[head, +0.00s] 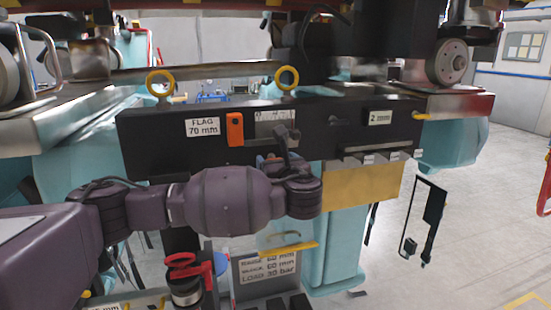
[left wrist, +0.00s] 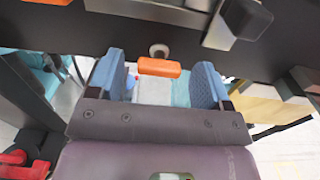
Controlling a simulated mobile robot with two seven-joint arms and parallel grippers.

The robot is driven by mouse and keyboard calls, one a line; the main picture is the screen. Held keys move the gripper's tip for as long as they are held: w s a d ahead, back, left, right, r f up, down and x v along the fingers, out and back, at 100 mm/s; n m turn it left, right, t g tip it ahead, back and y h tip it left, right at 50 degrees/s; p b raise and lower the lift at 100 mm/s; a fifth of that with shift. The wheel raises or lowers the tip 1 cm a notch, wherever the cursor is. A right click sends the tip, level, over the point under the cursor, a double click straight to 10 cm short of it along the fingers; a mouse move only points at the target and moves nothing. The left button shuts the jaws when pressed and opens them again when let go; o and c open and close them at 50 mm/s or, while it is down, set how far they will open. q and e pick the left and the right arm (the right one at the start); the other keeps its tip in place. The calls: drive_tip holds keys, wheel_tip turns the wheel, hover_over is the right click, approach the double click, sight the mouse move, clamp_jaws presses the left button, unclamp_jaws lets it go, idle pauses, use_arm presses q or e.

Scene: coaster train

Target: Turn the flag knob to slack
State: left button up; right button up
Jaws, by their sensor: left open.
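The orange flag knob (left wrist: 158,67) shows in the left wrist view, on a pale hub under the edge of the black beam. My left gripper (head: 268,160) is open, with one blue finger pad on each side of the knob; a gap shows on both sides. In the head view my dark wrist and the fingers hide the knob. Above it, the black beam carries a "FLAG 70 mm" label (head: 202,127), an orange block (head: 235,129) and a grey scale plate (head: 270,117). No slack marking is readable. My right gripper is not in view.
A dark handle (left wrist: 245,17) juts from the beam close to my left gripper. A yellow-tan block (head: 362,184) hangs under the beam to the right. A red knob (head: 182,267) stands below my left arm.

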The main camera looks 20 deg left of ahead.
use_arm(q)
drive_tip(key=shift+w+a, duration=0.35)
drive_tip(key=shift+w, duration=0.2)
drive_tip(key=shift+c, duration=0.4)
drive_tip(key=c, duration=0.8)
drive_tip(key=shift+c, duration=0.2)
